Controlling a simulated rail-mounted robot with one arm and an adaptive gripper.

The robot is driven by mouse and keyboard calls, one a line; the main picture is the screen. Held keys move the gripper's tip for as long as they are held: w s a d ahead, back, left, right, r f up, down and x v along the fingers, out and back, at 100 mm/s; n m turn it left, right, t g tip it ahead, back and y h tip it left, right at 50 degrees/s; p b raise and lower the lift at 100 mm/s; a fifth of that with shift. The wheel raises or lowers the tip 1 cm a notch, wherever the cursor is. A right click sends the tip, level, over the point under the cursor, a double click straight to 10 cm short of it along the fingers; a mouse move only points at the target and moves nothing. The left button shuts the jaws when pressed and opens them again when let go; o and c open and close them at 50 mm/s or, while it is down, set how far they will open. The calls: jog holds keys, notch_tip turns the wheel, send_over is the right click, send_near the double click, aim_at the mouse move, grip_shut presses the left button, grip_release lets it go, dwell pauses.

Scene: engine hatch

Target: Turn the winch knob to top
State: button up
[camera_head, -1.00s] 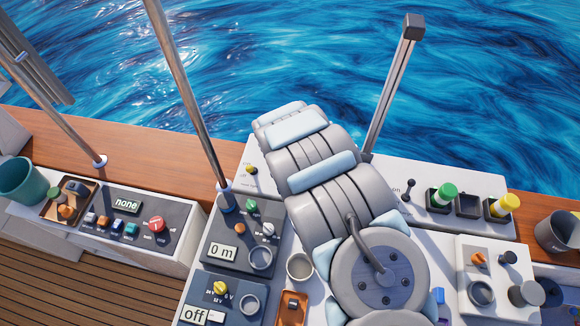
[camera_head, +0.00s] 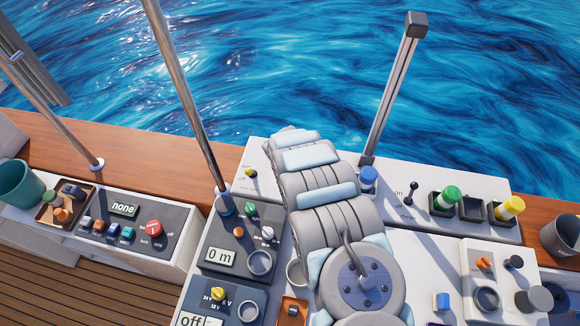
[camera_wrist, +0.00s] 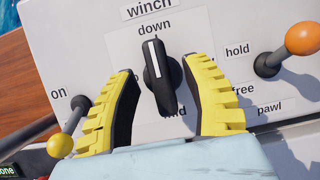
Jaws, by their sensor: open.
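The winch knob (camera_wrist: 158,76) is a black bar with a white line, on a white panel in the wrist view. Its white-lined end points up at the label "down" (camera_wrist: 154,28), tilted slightly left. The label "winch" is above; one below the knob is partly hidden. My gripper (camera_wrist: 160,68) is open, with one yellow finger on each side of the knob. Gaps show between the fingers and the knob's upper part; contact lower down is unclear. In the head view my arm hides the knob and the gripper fingers.
A yellow-tipped lever (camera_wrist: 61,145) stands left of the fingers, close to the left one. An orange-tipped lever (camera_wrist: 302,39) stands right, near the label "hold" (camera_wrist: 238,50). In the head view a blue button (camera_head: 368,178) sits just right of my arm.

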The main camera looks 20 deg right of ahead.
jog(key=shift+d+f, duration=0.1)
jog(key=shift+f, duration=0.15)
jog(key=shift+c, duration=0.3)
grip_shut()
jog(key=shift+b, duration=0.35)
